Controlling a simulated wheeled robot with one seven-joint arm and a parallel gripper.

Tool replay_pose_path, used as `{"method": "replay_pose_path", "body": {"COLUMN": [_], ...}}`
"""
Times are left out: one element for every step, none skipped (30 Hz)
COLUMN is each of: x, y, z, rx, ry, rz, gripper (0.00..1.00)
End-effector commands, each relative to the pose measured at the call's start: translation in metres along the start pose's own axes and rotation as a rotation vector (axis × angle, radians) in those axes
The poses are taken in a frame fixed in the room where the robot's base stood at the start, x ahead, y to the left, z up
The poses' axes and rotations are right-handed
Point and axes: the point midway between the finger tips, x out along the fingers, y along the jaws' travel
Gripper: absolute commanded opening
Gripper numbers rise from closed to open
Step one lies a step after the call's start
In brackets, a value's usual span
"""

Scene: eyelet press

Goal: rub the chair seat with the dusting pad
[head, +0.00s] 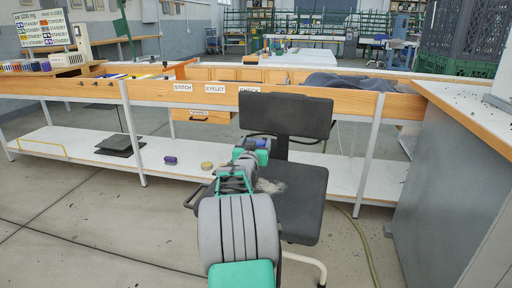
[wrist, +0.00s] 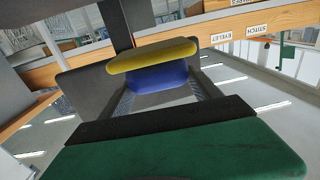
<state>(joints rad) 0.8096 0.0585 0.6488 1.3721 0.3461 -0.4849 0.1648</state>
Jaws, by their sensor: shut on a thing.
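The chair stands in the middle of the head view, with a black backrest (head: 287,117) and a dark seat (head: 302,205). A pale grey dusty patch (head: 270,186) lies on the seat. My gripper (head: 255,148) is over the seat's rear left area, near the backrest, and my arm hides part of the seat. In the wrist view, my gripper (wrist: 158,92) is shut on the dusting pad (wrist: 150,57), which has a blue body and a yellow layer. The backrest (wrist: 82,95) shows upside down behind it. The pad looks clear of the seat; the exact gap cannot be told.
A long workbench (head: 210,95) with a white lower shelf (head: 80,150) stands behind the chair. A purple roll (head: 170,160) and a tan round item (head: 206,165) lie on the shelf. A grey cabinet (head: 440,180) closes the right side. Floor at left is open.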

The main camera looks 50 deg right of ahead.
Motion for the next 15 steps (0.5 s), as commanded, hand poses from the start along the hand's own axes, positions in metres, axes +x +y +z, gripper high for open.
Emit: {"method": "replay_pose_path", "body": {"x": [0.000,0.000,0.000,0.000,0.000,0.000,0.000,0.000,0.000,0.000,0.000,0.000,0.000,0.000,0.000], "y": [0.000,0.000,0.000,0.000,0.000,0.000,0.000,0.000,0.000,0.000,0.000,0.000,0.000,0.000,0.000], "z": [-0.010,-0.014,-0.019,-0.022,-0.025,-0.028,-0.029,-0.030,-0.029,-0.029,-0.029,-0.029,-0.029,-0.029,-0.029], "rx": [0.001,0.001,0.001,0.000,0.000,0.000,0.000,-0.001,-0.001,-0.001,-0.001,-0.001,-0.001,-0.001,-0.001], "ry": [0.004,0.004,0.004,0.004,0.003,0.003,0.003,0.002,0.002,0.002,0.002,0.002,0.002,0.002,0.002], "rz": [0.000,0.000,0.000,0.000,0.000,0.000,0.000,0.000,0.000,0.000,0.000,0.000,0.000,0.000,0.000], "gripper": [0.23,0.23,0.23,0.23,0.23,0.23,0.23,0.23,0.23,0.23,0.23,0.23,0.23,0.23,0.23]}}
